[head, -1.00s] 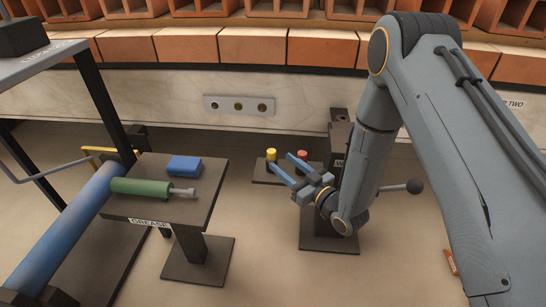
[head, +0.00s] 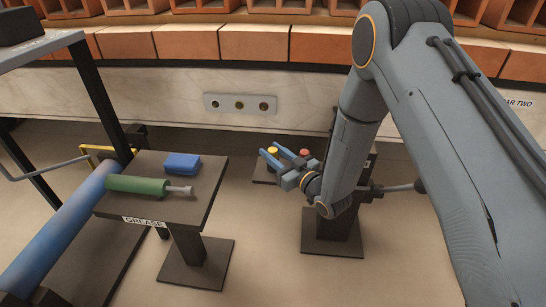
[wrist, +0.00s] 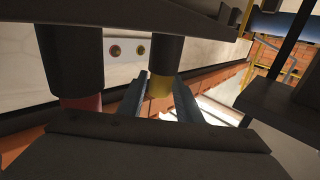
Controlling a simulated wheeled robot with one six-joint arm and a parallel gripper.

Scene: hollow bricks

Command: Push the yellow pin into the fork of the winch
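The yellow pin (head: 272,149) stands at the far end of a small dark stand, left of the red pin (head: 304,153). My gripper (head: 270,148) reaches it with one blue finger on either side of its top. The fingers look open, with the pin between their tips. The wrist view looks upside down; there the yellow pin (wrist: 160,86) sits on a black cylinder between the fingertips, and whether they touch it is unclear. The winch (head: 334,226) is a dark post at right, mostly hidden behind my arm. I cannot make out its fork.
A dark bench marked GREASE (head: 205,200) at left holds a blue block (head: 183,164) and a green cylinder (head: 137,185). A blue roller (head: 57,240) lies further left. A handle (head: 398,188) sticks out beside the winch. The floor between bench and winch is clear.

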